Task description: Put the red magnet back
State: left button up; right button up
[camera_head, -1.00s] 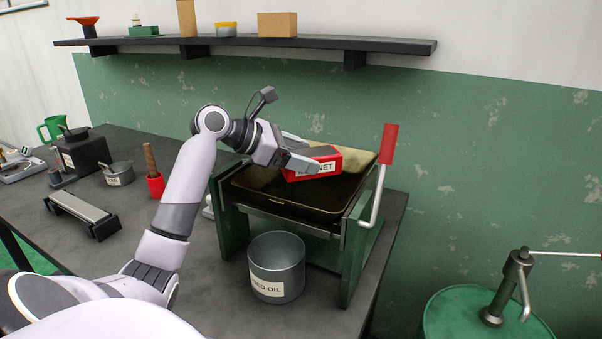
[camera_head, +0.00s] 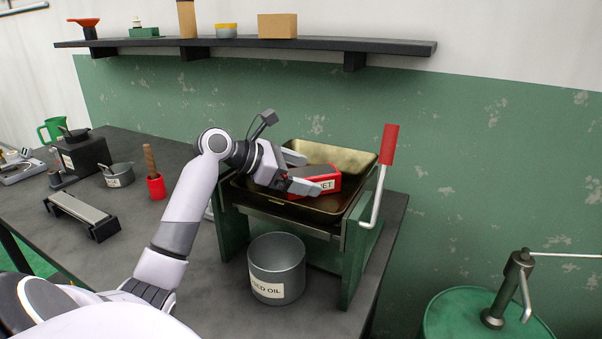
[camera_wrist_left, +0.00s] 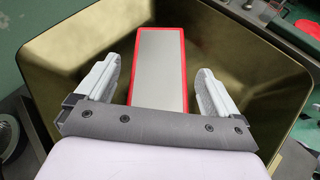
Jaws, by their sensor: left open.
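The red magnet (camera_head: 328,185) is a red block with a grey top face and a white label whose lettering is partly covered. It is in the brassy tray (camera_head: 354,160) on the green stand. My left gripper (camera_head: 298,172) is open, with one finger on each side of the magnet. In the left wrist view the magnet (camera_wrist_left: 160,68) lies between the two fingertips (camera_wrist_left: 158,85), with a gap on both sides. Its near end is hidden by the gripper body. My right gripper is not in view.
A lever with a red handle (camera_head: 389,145) rises at the stand's right side. A grey used-oil can (camera_head: 276,268) stands in front. A shelf (camera_head: 350,43) runs above.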

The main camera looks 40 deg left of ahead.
pick_arm(q)
jog(key=v, duration=1.2)
jog(key=shift+d, duration=0.1)
